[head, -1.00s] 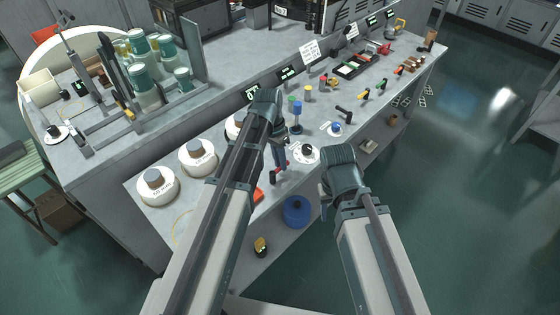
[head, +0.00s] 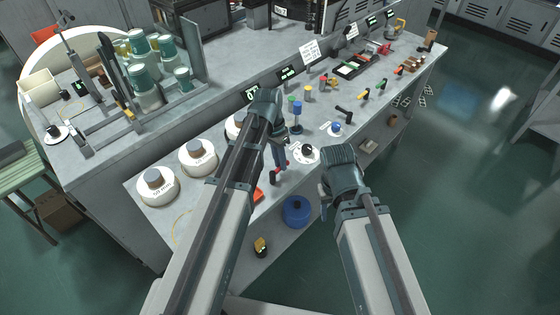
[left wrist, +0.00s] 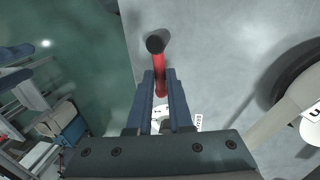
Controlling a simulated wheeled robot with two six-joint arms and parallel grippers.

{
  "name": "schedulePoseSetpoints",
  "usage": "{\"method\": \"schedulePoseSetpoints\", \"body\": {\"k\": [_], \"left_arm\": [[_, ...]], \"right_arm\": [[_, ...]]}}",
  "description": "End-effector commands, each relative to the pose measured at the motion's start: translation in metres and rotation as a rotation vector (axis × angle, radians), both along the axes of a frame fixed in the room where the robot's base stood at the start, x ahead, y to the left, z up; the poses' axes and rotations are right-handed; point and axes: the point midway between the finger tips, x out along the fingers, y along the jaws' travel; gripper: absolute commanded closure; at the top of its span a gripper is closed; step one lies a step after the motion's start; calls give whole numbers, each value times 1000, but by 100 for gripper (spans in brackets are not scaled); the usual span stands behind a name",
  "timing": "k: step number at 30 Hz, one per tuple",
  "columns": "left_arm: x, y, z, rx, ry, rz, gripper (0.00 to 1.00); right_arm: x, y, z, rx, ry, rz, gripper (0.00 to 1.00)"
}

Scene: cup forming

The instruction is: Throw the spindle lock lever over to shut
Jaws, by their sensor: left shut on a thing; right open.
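In the left wrist view the lock lever is a red bar (left wrist: 162,82) with a black round end (left wrist: 155,44). It stands between the two blue fingers of my left gripper (left wrist: 161,92), which is shut on it. In the head view my left gripper (head: 280,158) hangs over the front edge of the bench, with the lever's red part and black end (head: 272,178) just below its fingers. The lever's pivot and base are mostly hidden by my gripper. My right gripper (head: 324,194) is open and empty, in front of the bench, right of the lever.
A white round dial with a black knob (head: 308,149) lies right of my left gripper. White round containers (head: 198,157) stand to the left. Small levers line the bench to the right. The floor at right is clear.

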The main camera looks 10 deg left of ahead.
Motion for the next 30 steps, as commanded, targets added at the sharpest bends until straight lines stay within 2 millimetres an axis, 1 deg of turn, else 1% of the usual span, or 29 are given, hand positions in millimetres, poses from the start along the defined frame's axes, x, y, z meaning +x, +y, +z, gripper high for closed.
{"method": "schedulePoseSetpoints", "body": {"k": [8, 14, 20, 30], "left_arm": [[0, 0, 0, 0, 0, 5, 100], [1, 3, 0, 0, 0, 64, 100], [2, 8, 0, 0, 0, 204, 100], [3, 21, 0, 1, -1, 525, 100]], "right_arm": [[0, 0, 0, 0, 0, 0, 50], [0, 0, 0, 0, 0, 0, 50], [0, 0, 0, 0, 0, 0, 50], [0, 0, 0, 0, 0, 0, 50]]}}
